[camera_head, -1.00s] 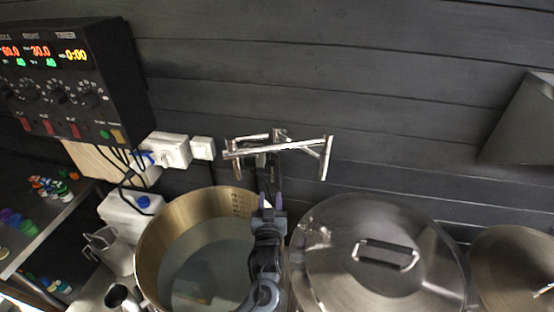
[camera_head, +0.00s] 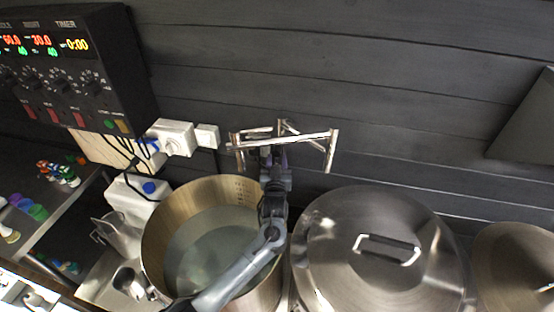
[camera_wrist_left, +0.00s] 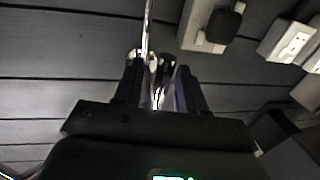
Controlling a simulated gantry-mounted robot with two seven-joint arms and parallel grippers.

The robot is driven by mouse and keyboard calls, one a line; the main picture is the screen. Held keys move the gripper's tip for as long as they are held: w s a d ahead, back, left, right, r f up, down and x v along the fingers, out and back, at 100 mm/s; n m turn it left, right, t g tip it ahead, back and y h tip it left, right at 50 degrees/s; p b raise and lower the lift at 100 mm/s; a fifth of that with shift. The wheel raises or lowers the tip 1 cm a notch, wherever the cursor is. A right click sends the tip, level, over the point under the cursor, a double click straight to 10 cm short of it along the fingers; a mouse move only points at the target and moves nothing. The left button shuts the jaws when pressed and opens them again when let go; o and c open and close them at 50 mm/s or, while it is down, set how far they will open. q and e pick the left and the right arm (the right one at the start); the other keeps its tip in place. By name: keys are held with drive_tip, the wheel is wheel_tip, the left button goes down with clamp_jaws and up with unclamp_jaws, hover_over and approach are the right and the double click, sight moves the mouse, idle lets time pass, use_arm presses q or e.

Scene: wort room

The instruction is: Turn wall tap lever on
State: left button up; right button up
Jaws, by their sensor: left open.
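The wall tap (camera_head: 300,142) is a shiny metal pipe fixture on the dark plank wall, above and between the open pot and the lidded pot. My left gripper (camera_head: 272,158) is up at the tap's left part, in front of the wall. In the left wrist view its two dark fingers (camera_wrist_left: 158,88) are open, with shiny metal tap parts (camera_wrist_left: 150,62) showing between and just beyond their tips. I cannot tell whether the fingers touch the metal. The lever itself is hard to tell apart from the pipes. My right gripper is not in view.
An open pot (camera_head: 160,215) with liquid stands below my left arm. A lidded pot (camera_head: 340,225) stands to its right. A control box (camera_head: 110,80) hangs at upper left. Wall sockets (camera_head: 175,138) with cables sit left of the tap.

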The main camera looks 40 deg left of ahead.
use_arm(q)
drive_tip(key=shift+w+a, duration=0.2)
drive_tip(key=shift+w, duration=0.05)
drive_tip(key=shift+c, duration=0.2)
clamp_jaws()
